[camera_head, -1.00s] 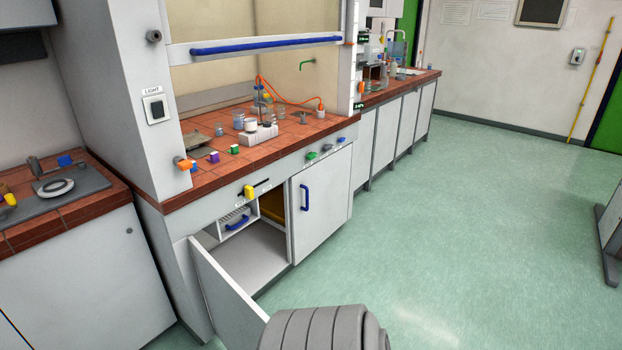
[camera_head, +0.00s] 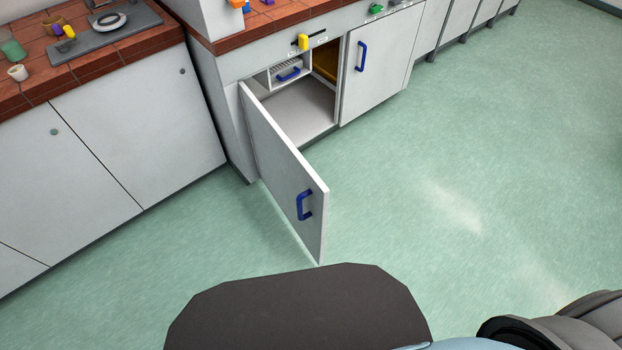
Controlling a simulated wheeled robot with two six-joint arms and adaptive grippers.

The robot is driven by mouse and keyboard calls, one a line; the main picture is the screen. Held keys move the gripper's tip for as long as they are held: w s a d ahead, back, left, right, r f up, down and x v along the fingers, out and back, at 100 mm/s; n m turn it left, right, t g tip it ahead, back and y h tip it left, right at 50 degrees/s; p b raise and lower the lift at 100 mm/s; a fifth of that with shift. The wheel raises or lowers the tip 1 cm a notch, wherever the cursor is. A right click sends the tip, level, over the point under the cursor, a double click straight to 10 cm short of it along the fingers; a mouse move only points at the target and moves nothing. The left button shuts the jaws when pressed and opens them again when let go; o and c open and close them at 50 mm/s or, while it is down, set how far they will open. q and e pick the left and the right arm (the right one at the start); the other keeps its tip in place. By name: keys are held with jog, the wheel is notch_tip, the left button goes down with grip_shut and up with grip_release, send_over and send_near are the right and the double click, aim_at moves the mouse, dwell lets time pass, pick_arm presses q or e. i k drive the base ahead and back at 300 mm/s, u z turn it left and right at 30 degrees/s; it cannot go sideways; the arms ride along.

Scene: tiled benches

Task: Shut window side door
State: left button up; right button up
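The open cabinet door (camera_head: 278,170) is hinged at its left edge and swings out over the floor. Its blue handle (camera_head: 304,204) is near the free end, on the face towards the left. Behind it the cabinet interior (camera_head: 297,110) is open, with a small drawer with a blue handle (camera_head: 289,75) at the top and a yellow-brown panel at the right. The right-hand door (camera_head: 376,70) of the same cabinet is shut and has a blue handle. Neither gripper shows in the head view; only parts of my own body are at the bottom.
White base cabinets (camera_head: 140,120) under a red-tiled bench stand at the left. The bench holds a green cup (camera_head: 14,50), a white cup (camera_head: 18,73) and a grey plate. The green floor (camera_head: 450,170) to the right is clear.

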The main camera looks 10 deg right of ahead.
aim_at(278, 185)
jog(key=i, duration=0.5)
jog(key=z, duration=0.05)
jog(key=k, duration=0.35)
jog(key=z, duration=0.65)
jog(key=i, duration=0.5)
